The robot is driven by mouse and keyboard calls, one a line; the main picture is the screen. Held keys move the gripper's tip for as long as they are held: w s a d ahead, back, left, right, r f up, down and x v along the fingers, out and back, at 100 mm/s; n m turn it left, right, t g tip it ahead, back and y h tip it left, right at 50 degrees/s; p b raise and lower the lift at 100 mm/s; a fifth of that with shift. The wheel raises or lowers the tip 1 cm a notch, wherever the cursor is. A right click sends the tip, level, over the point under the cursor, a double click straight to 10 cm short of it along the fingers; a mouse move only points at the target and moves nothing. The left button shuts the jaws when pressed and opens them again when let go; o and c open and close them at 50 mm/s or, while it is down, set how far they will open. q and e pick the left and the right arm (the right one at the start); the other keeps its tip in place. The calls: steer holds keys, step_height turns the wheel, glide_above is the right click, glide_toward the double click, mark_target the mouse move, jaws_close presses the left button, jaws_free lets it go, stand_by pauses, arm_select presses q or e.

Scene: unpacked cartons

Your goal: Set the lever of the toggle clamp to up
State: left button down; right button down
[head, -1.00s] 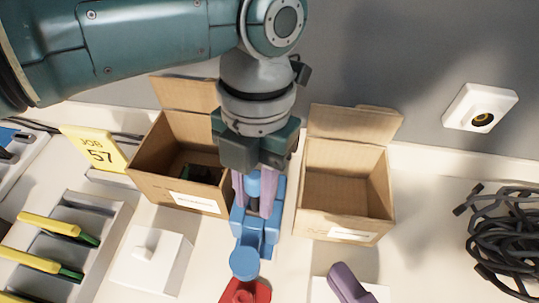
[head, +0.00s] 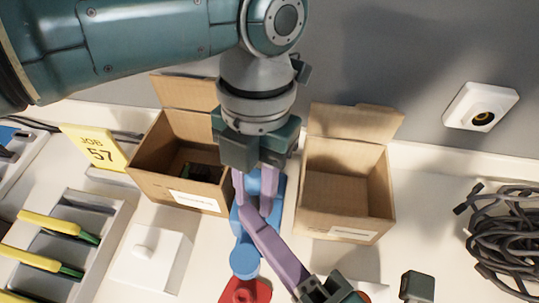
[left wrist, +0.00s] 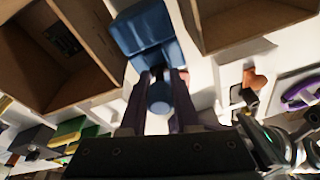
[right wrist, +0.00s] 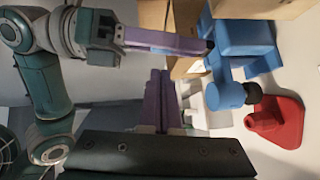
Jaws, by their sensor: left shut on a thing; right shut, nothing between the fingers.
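The toggle clamp is a blue body (head: 277,190) with a round blue end (head: 243,262) toward me, above a red piece (head: 245,291). My left gripper (head: 257,203) points down with its purple fingers shut on the blue clamp, one on each side. In the left wrist view the blue body (left wrist: 145,30) lies just beyond the fingertips. My right gripper (head: 250,212) is shut and empty, its fingers reaching from the lower right over the clamp. The right wrist view shows its fingers (right wrist: 160,85) left of the blue round end (right wrist: 225,96). The lever's angle is partly hidden by the fingers.
Open cartons stand on both sides of the clamp, one left (head: 170,190) and one right (head: 345,232). A white block (head: 150,255) and a tray of yellow-handled tools (head: 95,215) lie left. A yellow sign (head: 95,148) stands behind them. Coiled black cable (head: 505,240) lies far right.

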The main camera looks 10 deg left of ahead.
mark_target(253, 188)
arm_select(q)
steer(key=shift+a+f, duration=0.15)
arm_select(e)
steer(key=shift+w+f, duration=0.2)
steer(key=shift+w, duration=0.75)
steer(key=shift+w, duration=0.4)
arm_select(q)
steer(key=shift+s+d, duration=0.2)
steer(key=shift+s, duration=0.1)
arm_select(e)
steer(key=shift+w+d, duration=0.2)
arm_select(q)
steer(key=c, duration=0.6)
jaws_free()
steer(key=shift+w, duration=0.1)
steer(key=shift+c, duration=0.2)
arm_select(e)
steer(key=shift+w+a, duration=0.1)
steer(key=shift+w, duration=0.1)
arm_select(q)
steer(key=shift+w, duration=0.15)
arm_select(e)
steer(key=shift+s, duration=0.15)
